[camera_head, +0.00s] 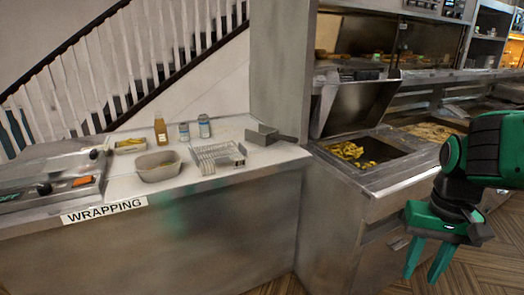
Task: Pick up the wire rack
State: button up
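The wire rack (212,154) is a pale metal grid lying on the white-topped wrapping counter (130,189). It sits right of a beige tub (158,174) and left of a grey metal scoop-like tool with a handle (272,136). A small box-like item (237,158) is at its right front end; I cannot tell whether it is part of the rack. My green gripper (421,278) is at the lower right, pointing down, far from the rack and in front of the fryer unit. Its two fingers are apart with nothing between them.
A brown bottle (161,132) and two cans (204,127) stand behind the rack. A yellow-filled tray (130,145) is at the back left. The counter's front strip is clear.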

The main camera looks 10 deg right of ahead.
aim_at(241, 149)
jog(key=z, duration=2.95)
jog(key=k, duration=1.15)
jog(key=u, duration=1.7)
jog(key=i, duration=0.9)
jog(key=u, duration=0.05)
